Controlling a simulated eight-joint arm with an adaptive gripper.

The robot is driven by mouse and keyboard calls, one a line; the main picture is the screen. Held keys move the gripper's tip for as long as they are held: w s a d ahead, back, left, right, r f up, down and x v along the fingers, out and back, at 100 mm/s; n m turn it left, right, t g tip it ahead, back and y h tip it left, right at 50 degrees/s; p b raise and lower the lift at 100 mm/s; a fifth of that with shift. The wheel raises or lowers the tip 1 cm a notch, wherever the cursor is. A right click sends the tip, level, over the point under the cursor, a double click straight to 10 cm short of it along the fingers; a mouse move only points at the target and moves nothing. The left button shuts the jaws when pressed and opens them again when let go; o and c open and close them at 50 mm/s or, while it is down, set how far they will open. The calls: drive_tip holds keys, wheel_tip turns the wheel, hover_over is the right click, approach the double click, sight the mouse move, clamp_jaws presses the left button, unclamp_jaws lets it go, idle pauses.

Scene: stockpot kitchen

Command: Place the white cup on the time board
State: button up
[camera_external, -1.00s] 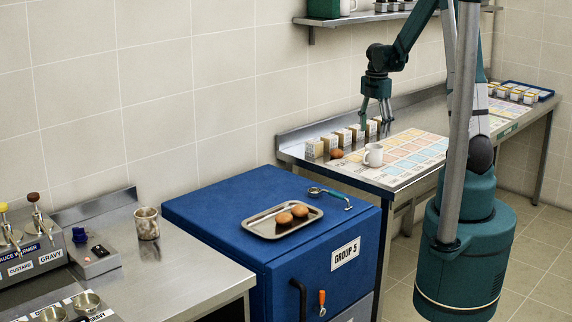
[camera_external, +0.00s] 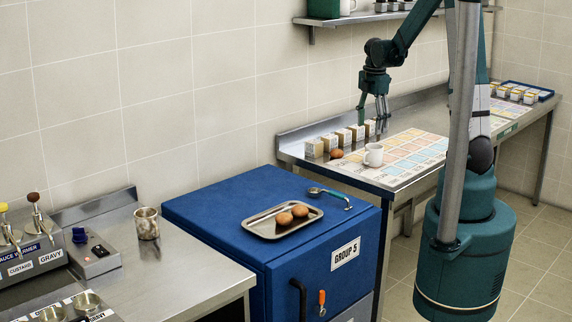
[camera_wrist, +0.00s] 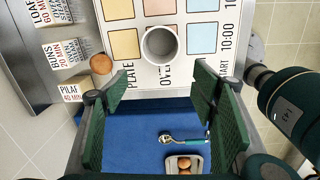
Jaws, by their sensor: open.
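The white cup (camera_external: 373,154) stands upright on the near end of the time board (camera_external: 408,150), a chart of coloured squares lying on the steel table. In the wrist view the white cup (camera_wrist: 159,45) is on the board's printed end, between coloured squares and column words. My gripper (camera_external: 373,117) is above the table, behind and above the cup, with its fingers pointing down. In the wrist view its two green fingers (camera_wrist: 160,108) are spread wide, with nothing between them and the cup ahead of the tips.
Labelled boxes (camera_external: 332,143) line the wall side, and a brown round item (camera_external: 337,154) lies by the board. A blue cabinet (camera_external: 200,205) holds a tray (camera_external: 262,230) with two brown items and a ladle (camera_external: 325,192). A shelf (camera_external: 360,17) hangs above.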

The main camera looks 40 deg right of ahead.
drive_tip(key=s+a+r+m+t, duration=0.2)
drive_tip(key=s+a+r+m, duration=0.15)
drive_tip(key=a+r, duration=0.35)
drive_tip(key=s+a+r+m+t, duration=0.1)
drive_tip(key=s+a+r+m, duration=0.1)
drive_tip(key=a+r+m, duration=0.5)
drive_tip(key=s+a+r+m+t, duration=0.1)
drive_tip(key=s+a+m+t, duration=0.2)
drive_tip(key=s+a+m, duration=0.3)
drive_tip(key=s+a, duration=0.4)
drive_tip(key=a, duration=0.3)
drive_tip(key=shift+s+a+r+t, duration=0.2)
drive_tip(key=shift+a+r+t, duration=0.2)
